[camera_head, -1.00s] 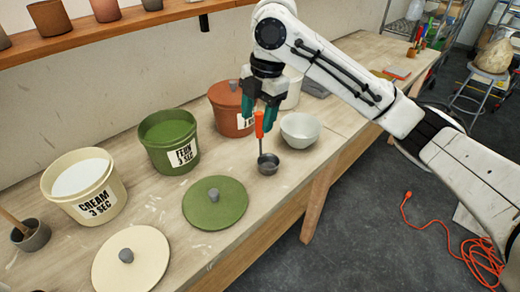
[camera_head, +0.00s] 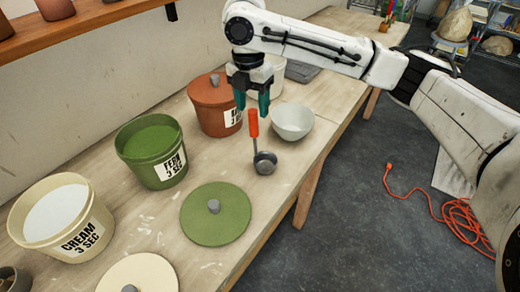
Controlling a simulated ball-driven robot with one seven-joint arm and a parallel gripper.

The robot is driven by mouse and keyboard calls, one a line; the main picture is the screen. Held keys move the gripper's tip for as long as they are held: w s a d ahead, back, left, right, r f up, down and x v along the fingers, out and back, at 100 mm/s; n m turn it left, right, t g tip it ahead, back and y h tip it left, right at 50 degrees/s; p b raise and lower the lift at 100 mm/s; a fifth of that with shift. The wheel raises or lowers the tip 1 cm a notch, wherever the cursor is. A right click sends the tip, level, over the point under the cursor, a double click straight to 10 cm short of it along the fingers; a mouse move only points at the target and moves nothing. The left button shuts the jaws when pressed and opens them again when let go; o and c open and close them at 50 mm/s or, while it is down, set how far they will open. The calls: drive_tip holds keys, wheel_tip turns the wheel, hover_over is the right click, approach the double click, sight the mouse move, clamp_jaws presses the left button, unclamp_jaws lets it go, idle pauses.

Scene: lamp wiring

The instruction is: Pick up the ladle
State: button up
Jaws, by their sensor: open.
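The ladle has an orange-red handle (camera_head: 253,123) and a small dark grey cup (camera_head: 265,163). Its cup is over the bench, between the green lid and the white bowl. The handle points up and slightly left in the picture; I cannot tell if the ladle stands, leans or lies. My gripper (camera_head: 252,106) points down with its teal fingers apart. The top of the handle shows between and just below the fingertips. I cannot tell whether either finger touches it.
On the bench (camera_head: 205,165) are a cream bucket (camera_head: 62,220), a green bucket (camera_head: 152,155), a terracotta bucket (camera_head: 213,107), a white bowl (camera_head: 293,122) and a green lid (camera_head: 215,215). A cream lid (camera_head: 138,273) lies in front. An orange cord (camera_head: 455,215) is on the floor.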

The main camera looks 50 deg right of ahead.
sight(254, 133)
drive_tip(key=shift+s+a+f+p, duration=0.1)
drive_tip(key=shift+f+p, duration=0.2)
drive_tip(key=shift+f, duration=1.15)
drive_tip(key=shift+s+f+p, duration=0.1)
drive_tip(key=shift+f+p, duration=0.2)
drive_tip(key=shift+f, duration=1.1)
clamp_jaws()
drive_tip(key=shift+r, duration=0.1)
